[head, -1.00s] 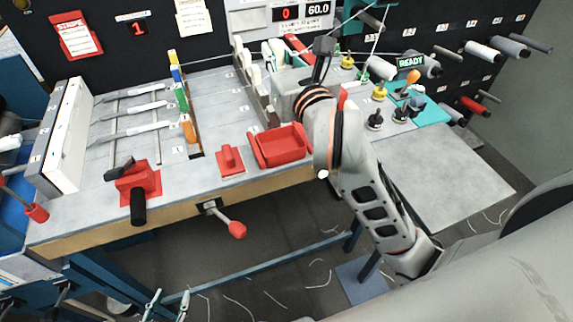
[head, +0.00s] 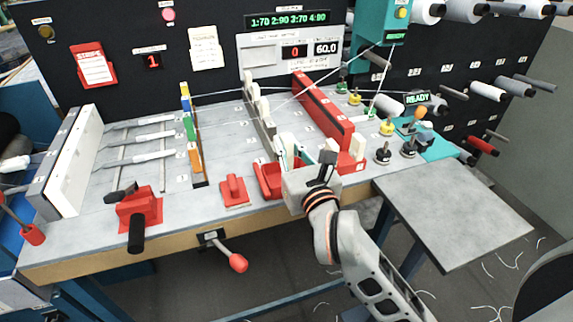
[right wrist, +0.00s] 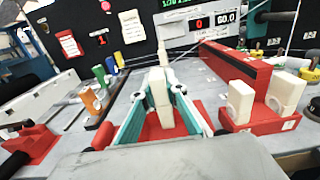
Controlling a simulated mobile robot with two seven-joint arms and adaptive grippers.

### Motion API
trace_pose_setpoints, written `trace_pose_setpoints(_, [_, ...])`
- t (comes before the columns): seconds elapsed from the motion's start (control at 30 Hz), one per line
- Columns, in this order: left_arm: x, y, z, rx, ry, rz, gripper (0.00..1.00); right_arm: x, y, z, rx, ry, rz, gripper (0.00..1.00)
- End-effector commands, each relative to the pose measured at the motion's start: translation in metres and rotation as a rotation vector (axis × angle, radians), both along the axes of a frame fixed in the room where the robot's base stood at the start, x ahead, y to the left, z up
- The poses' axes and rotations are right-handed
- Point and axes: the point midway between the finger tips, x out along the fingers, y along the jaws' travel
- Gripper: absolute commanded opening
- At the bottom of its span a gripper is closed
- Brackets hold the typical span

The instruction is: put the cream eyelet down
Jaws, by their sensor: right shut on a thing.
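My right gripper (right wrist: 160,112) is shut on the cream eyelet (right wrist: 159,88), an upright cream block between its teal fingers in the right wrist view. In the head view the right gripper (head: 290,153) is at the front of the table, beside and partly over the red tray (head: 266,180). The tray's red also shows behind and below the fingers in the right wrist view. I cannot tell whether the eyelet touches the tray. My wrist hides the tray's right part in the head view. My left gripper is not in view.
Two similar cream pieces (right wrist: 240,102) stand on a red holder (right wrist: 262,126) to the right. A long red rail (head: 322,110) runs back behind it. A red block (head: 233,191) lies left of the tray. The grey side shelf (head: 455,215) at right is bare.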

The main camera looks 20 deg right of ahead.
Motion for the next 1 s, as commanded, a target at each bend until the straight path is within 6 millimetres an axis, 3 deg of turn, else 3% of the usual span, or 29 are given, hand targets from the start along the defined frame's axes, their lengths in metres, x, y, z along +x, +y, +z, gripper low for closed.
trace_pose_setpoints(0.4, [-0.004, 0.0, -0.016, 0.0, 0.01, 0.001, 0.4, 0.0, 0.0, -0.046, -0.001, 0.002, -0.001, 0.0])
trace_pose_setpoints(0.87, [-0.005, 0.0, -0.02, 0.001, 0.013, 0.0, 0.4, 0.0, 0.0, -0.052, -0.001, 0.0, 0.0, 0.0])
trace_pose_setpoints(0.9, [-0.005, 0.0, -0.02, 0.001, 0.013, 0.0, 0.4, 0.0, 0.0, -0.052, 0.0, 0.0, 0.0, 0.17])
trace_pose_setpoints(0.93, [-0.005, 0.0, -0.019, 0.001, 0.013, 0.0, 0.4, 0.0, 0.0, -0.051, 0.0, 0.0, 0.0, 0.25])
trace_pose_setpoints(1.0, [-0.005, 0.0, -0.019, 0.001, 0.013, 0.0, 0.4, 0.0, 0.0, -0.051, 0.0, 0.0, 0.0, 0.29])
